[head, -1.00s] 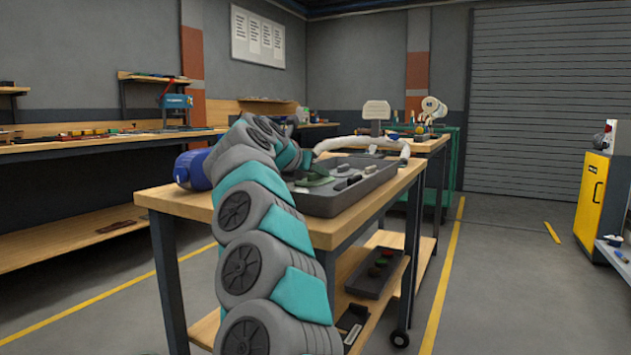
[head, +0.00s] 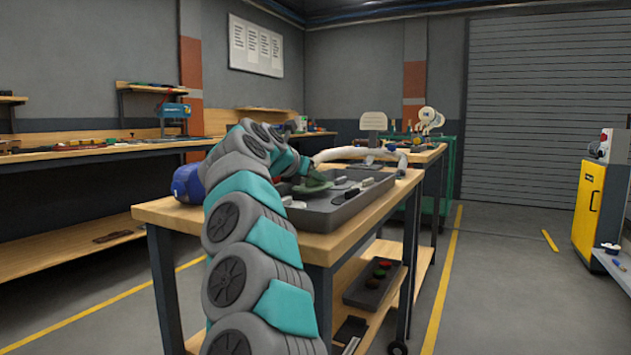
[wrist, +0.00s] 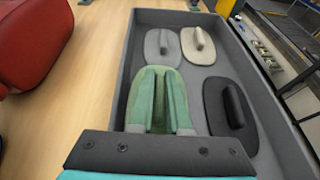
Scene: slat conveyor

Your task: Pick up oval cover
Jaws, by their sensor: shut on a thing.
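The green oval cover (wrist: 172,76) is a flat plate with a rounded far end. In the wrist view my gripper (wrist: 160,100) is shut on it near its middle; the fingers hide its raised grip. The head view shows the cover (head: 313,183) over the dark grey tray (head: 335,212) at the end of my arm. It looks a little above the tray floor, but the exact gap is hard to tell. The grey cover (wrist: 163,48), beige cover (wrist: 198,46) and black cover (wrist: 231,106) lie in the tray.
The tray stands on a wooden-topped cart (head: 175,212). A red rounded object (wrist: 35,40) lies left of the tray in the wrist view. A blue object (head: 187,184) stands behind my arm in the head view. A smaller tray (head: 374,283) sits on the lower shelf.

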